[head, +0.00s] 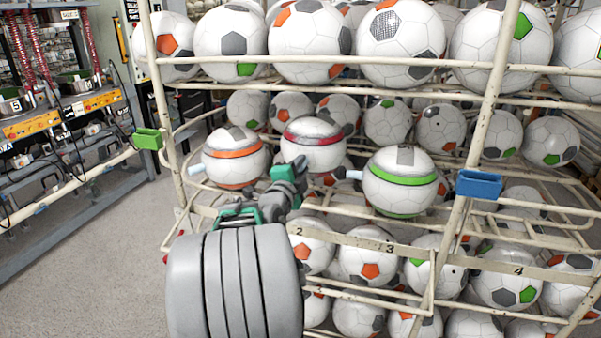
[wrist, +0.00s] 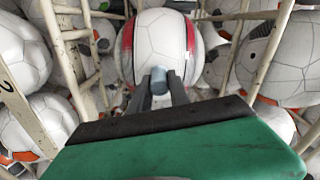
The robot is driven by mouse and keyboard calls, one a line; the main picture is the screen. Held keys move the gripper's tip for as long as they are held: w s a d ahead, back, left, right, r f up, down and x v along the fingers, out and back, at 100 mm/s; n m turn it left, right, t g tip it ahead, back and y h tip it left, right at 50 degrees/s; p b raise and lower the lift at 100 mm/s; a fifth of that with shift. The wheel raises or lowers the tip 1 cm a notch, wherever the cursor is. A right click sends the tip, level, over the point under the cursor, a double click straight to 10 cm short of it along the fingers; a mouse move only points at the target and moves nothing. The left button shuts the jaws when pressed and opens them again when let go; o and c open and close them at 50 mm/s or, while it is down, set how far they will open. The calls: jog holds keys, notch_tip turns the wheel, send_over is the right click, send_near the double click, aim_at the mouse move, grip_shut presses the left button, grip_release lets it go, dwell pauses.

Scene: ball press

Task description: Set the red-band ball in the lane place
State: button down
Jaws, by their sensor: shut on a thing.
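The red-band ball (head: 314,146) is white with a red stripe and a grey patch on top. In the head view it is at the rack's middle level, between the orange-band ball (head: 234,166) and the green-band ball (head: 399,190). My gripper (head: 297,168) is in front of it. In the wrist view my gripper (wrist: 160,84) is shut on a short blue-grey peg on the near side of the red-band ball (wrist: 160,45). The ball's underside is partly hidden, so I cannot tell whether it rests on the rails.
The cream tube rack (head: 365,243) carries lane numbers 2, 3 and 4, with several balls above, behind and below. A green clip (head: 148,139) and a blue clip (head: 479,184) sit on its frame. A workbench (head: 70,135) stands left; the floor (head: 110,255) between is clear.

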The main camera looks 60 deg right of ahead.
notch_tip(320, 180, down, 2)
jog(key=shift+d+f, duration=0.1)
jog(key=shift+d+p, duration=0.15)
jog(key=shift+p, duration=0.45)
jog(key=shift+f, duration=0.1)
jog(key=c, duration=1.2)
grip_release()
jog(key=shift+f, duration=0.1)
jog(key=shift+c, duration=0.2)
